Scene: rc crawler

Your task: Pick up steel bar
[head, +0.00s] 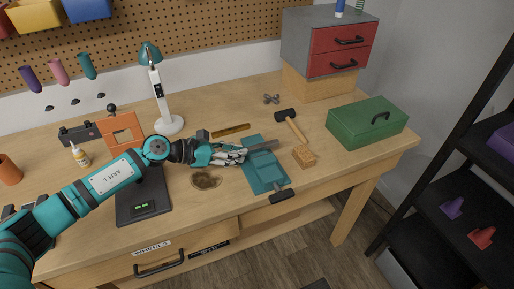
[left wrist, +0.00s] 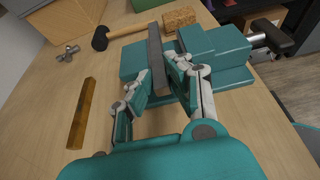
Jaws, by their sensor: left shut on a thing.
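The steel bar (left wrist: 155,50) is a grey strip in the left wrist view, with its near end between the fingers. It also shows as a small grey piece in the head view (head: 262,147). My left gripper (head: 241,155) is shut on it, over the teal vise (head: 266,171). In the left wrist view the fingertips (left wrist: 160,73) close on the bar's near part, and the teal vise (left wrist: 218,42) is around and below it. I cannot tell if the bar touches the vise. My right gripper is not in view.
A brass-coloured bar (head: 231,131) lies behind my left gripper. A mallet (head: 291,121), a cork block (head: 304,156) and a green toolbox (head: 368,122) stand to the right. A lamp (head: 168,123) is at the back. A dark scale (head: 143,202) lies under my left arm.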

